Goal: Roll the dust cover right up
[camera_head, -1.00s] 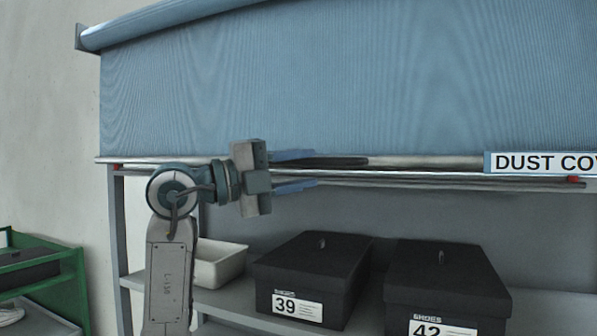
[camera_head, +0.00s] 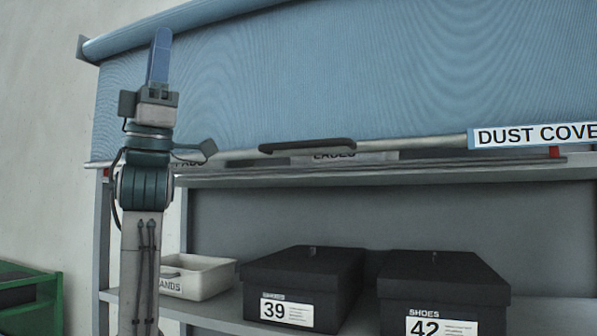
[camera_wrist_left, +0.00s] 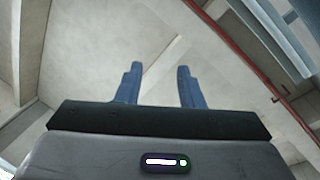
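The blue dust cover (camera_head: 330,80) hangs partly unrolled from its roll (camera_head: 190,15) at the top, over the upper part of the shelf unit. A pale bottom bar (camera_head: 425,145) runs along its lower edge, with a black handle (camera_head: 308,146) and a "DUST COVER" label (camera_head: 535,134). My left gripper (camera_head: 160,42) points upward in front of the cover's left part, away from the handle. The left wrist view shows its two blue fingers (camera_wrist_left: 157,75) apart with nothing between them. My right gripper is out of view.
Below the cover, a shelf holds a white bin (camera_head: 197,278) and black shoe boxes marked 39 (camera_head: 305,283) and 42 (camera_head: 440,285). Small labels, one reading "LACES" (camera_head: 355,157), show behind the bar. A green rack (camera_head: 35,300) stands at lower left.

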